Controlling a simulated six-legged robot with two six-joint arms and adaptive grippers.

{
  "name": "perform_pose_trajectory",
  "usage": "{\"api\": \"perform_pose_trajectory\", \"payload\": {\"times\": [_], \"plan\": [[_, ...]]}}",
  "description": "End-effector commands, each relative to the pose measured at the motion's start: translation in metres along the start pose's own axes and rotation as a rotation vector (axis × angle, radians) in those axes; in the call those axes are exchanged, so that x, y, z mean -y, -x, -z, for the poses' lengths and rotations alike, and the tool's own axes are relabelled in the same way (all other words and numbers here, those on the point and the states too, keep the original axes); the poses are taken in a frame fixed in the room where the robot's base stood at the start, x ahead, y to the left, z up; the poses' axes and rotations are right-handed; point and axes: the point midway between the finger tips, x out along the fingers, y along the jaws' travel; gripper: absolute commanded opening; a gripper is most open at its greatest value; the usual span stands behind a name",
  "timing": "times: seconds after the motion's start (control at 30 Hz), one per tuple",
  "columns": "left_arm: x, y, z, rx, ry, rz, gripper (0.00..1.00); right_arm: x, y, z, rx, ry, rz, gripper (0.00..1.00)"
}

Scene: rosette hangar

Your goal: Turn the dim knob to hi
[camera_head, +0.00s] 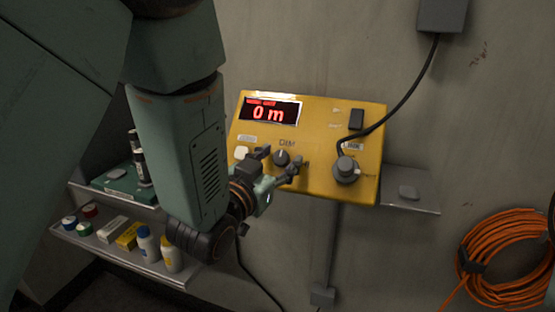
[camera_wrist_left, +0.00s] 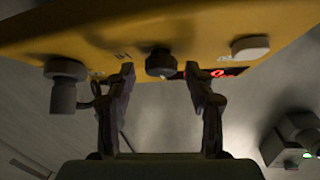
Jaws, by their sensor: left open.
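The dim knob (camera_head: 281,158) is a small dark round knob under the label DIM on a yellow box (camera_head: 310,115) fixed to the wall. It also shows in the left wrist view (camera_wrist_left: 160,63). My left gripper (camera_head: 278,163) is open in front of the box, with one finger on each side of the knob. In the left wrist view its fingertips (camera_wrist_left: 160,75) stand apart, with visible gaps between them and the knob. I cannot tell the knob's setting. My right gripper is not in view.
The box has a red display (camera_head: 270,110) reading "0 m", a white button (camera_head: 241,153), a black switch (camera_head: 356,119) and a larger grey connector (camera_head: 346,170) with a black cable. Shelves (camera_head: 120,249) with bottles and small boxes stand left. An orange cable coil (camera_head: 505,260) hangs right.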

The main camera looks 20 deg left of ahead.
Motion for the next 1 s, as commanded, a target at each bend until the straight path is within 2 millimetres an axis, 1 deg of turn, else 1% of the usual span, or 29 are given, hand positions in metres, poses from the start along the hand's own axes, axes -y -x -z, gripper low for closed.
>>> {"api": "perform_pose_trajectory", "payload": {"times": [0.03,0.07,0.67,1.0], "plan": [[0.0001,0.0001,-0.0002,0.0,0.0,0.0,0.54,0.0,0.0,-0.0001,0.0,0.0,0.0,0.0],[0.0001,0.0002,-0.0002,0.0,0.0,0.0,0.52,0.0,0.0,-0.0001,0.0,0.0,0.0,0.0],[-0.0001,0.0005,-0.0005,0.001,0.0,0.0,0.01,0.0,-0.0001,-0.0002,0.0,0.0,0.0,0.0],[0.0013,0.0007,-0.0005,0.002,-0.028,-0.027,0.0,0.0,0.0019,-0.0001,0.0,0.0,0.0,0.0]]}}
